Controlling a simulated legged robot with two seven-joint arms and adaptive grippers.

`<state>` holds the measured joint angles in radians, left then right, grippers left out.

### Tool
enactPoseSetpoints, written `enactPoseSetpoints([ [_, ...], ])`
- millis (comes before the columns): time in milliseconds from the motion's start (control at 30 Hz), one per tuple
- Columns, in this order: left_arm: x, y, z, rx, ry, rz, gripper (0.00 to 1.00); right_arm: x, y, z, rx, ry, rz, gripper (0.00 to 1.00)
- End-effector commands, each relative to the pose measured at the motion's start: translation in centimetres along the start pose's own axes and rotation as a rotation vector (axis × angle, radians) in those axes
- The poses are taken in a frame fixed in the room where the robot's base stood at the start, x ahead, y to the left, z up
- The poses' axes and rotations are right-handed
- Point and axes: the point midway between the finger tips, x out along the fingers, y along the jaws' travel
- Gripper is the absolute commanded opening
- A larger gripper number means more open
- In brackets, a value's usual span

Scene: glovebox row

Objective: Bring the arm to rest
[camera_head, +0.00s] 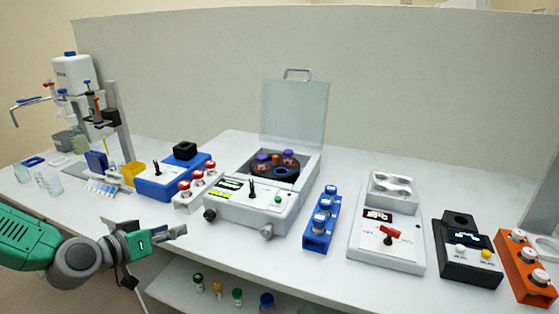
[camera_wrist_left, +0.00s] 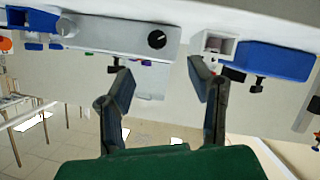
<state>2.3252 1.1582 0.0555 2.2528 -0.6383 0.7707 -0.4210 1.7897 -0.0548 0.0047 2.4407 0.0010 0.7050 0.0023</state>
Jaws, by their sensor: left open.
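My left arm, green and grey, comes in from the left in the head view. Its left gripper (camera_head: 178,233) is in front of the bench's front edge, below and left of the centrifuge. In the left wrist view the left gripper (camera_wrist_left: 158,75) has its two dark fingers spread wide apart with nothing between them. The bench and its devices appear upside down beyond the fingertips. My right gripper is in neither view.
The white bench (camera_head: 330,262) holds a centrifuge with its lid up (camera_head: 265,205), a blue device (camera_head: 160,185), a blue vial rack (camera_head: 318,235), a grey device with a red switch (camera_head: 380,255), a black device (camera_head: 468,265) and an orange rack (camera_head: 530,280). Several vials stand on a lower shelf (camera_head: 185,291).

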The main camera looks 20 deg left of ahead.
Motion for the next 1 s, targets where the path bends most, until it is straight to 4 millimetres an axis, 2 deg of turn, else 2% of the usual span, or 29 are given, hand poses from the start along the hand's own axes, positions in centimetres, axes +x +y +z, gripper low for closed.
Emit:
enactPoseSetpoints([
  [67,0.0,0.1,0.2,0.002,-0.008,0.001,0.47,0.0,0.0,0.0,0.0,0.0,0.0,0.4],
  [167,0.2,0.6,1.9,0.006,-0.061,0.002,0.47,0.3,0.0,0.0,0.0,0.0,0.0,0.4],
  [267,0.4,1.7,5.4,0.014,-0.177,-0.002,0.47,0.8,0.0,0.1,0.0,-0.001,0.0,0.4],
  [467,-1.0,3.9,16.0,0.032,-0.499,-0.053,0.47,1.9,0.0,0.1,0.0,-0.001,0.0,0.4],
  [600,-3.8,4.8,23.1,0.062,-0.711,-0.118,0.47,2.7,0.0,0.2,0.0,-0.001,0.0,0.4],
  [700,-6.4,5.0,27.7,0.093,-0.849,-0.174,0.47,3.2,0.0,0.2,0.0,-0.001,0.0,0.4],
  [800,-9.2,5.0,31.4,0.128,-0.961,-0.229,0.47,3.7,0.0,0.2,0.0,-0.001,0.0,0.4],
  [900,-11.4,4.9,33.8,0.162,-1.04,-0.275,0.47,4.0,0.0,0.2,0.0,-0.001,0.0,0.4],
  [1000,-12.9,4.8,35.2,0.185,-1.085,-0.307,0.47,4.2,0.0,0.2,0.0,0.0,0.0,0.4],
])
